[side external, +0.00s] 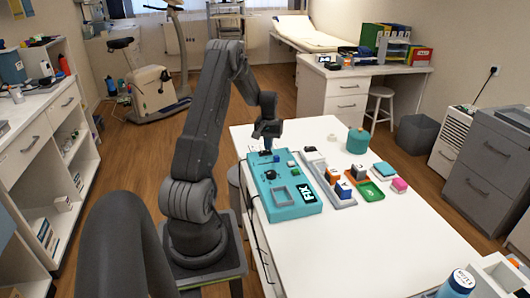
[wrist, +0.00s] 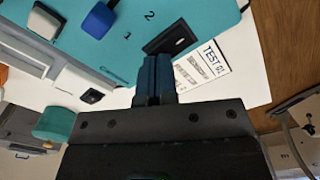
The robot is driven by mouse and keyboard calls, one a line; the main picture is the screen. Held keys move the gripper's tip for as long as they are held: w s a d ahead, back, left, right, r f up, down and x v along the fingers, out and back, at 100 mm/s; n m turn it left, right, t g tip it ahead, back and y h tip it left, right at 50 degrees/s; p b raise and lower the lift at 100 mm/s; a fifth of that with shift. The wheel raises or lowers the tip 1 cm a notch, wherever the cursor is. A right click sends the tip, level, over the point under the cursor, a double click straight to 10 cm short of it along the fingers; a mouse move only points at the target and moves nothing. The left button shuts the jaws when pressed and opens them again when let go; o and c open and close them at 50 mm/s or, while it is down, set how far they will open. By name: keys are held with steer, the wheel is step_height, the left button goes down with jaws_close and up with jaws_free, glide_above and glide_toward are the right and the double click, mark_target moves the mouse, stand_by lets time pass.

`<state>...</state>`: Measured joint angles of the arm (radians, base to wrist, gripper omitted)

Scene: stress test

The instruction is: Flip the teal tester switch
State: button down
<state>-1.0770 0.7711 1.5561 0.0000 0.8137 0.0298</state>
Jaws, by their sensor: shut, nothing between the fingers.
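The teal tester (side external: 297,209) lies on the white table near its left edge. It carries a black knob (side external: 270,174), a grey square recess and small coloured parts at its far end. In the wrist view the teal panel (wrist: 220,12) shows the printed numbers 1 and 2, a blue block-shaped part (wrist: 99,19) and a black switch (wrist: 170,38). My gripper (side external: 266,149) is shut and empty above the tester's far end. In the wrist view its fingertips (wrist: 155,57) appear just below the black switch; I cannot tell whether they touch it.
A grey tray (side external: 337,190) with small blocks lies right of the tester. A white printed card (wrist: 205,62) lies beside the panel.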

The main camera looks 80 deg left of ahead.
steer(key=shift+f, duration=0.65)
steer(key=shift+r, duration=3.55)
steer(key=w+d+r+m+t, duration=0.1)
steer(key=w+d+r+m, duration=0.1)
steer(key=d+r, duration=0.45)
steer(key=w+d+r+m+y, duration=0.15)
steer(key=d+r, duration=0.25)
steer(key=d, duration=0.6)
steer(key=w+d+r+m+t, duration=0.1)
steer(key=w+d+r+m, duration=0.15)
steer(key=d+r, duration=0.4)
steer(key=s+d+m+t, duration=0.1)
steer(key=s+d+m, duration=0.1)
steer(key=s+d, duration=0.2)
steer(key=s+d+m+t+h, duration=0.1)
steer(key=s+d, duration=0.4)
steer(key=d, duration=0.6)
steer(key=s+d+m+t, duration=0.1)
steer(key=s+d+m, duration=0.2)
steer(key=d, duration=0.5)
steer(key=shift+s+r+t, duration=0.25)
steer(key=shift+s+t, duration=0.05)
steer(key=shift+s, duration=0.45)
